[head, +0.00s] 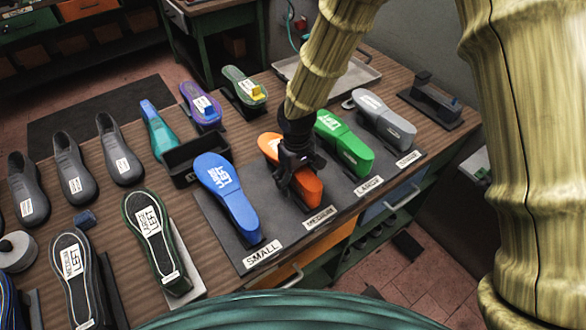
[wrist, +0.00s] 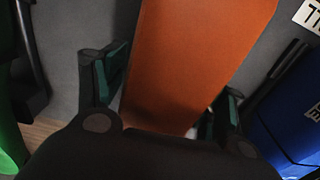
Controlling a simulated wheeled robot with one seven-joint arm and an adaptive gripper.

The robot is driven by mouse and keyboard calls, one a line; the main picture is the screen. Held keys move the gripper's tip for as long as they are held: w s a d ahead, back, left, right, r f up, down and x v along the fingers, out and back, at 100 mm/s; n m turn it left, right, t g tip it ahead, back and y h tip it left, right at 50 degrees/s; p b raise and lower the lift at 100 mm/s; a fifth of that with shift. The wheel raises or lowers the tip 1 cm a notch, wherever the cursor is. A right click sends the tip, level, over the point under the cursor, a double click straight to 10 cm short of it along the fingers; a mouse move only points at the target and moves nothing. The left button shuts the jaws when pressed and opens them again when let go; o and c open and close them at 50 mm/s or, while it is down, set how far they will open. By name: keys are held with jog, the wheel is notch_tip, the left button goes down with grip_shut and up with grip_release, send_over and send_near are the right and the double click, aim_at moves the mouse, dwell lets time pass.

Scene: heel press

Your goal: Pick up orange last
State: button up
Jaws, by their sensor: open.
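The orange last (head: 311,190) lies on a dark grey mat (head: 247,207) at the spot labelled MEDIUM (head: 319,217), between a blue last and a green last. My gripper (head: 292,180) is directly over the orange last and hides its middle. In the wrist view the orange last (wrist: 195,60) runs between the two open fingers of my gripper (wrist: 165,100), one on each side. I cannot tell whether the fingers touch it.
The blue last (head: 226,190) stands left at SMALL, the green last (head: 343,145) right at LARGE, and a grey last (head: 383,120) beyond it. A black box (head: 195,160) stands behind the blue last. Several shoes and soles fill the bench's left side.

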jog(key=c, duration=1.3)
jog(key=shift+r, duration=0.2)
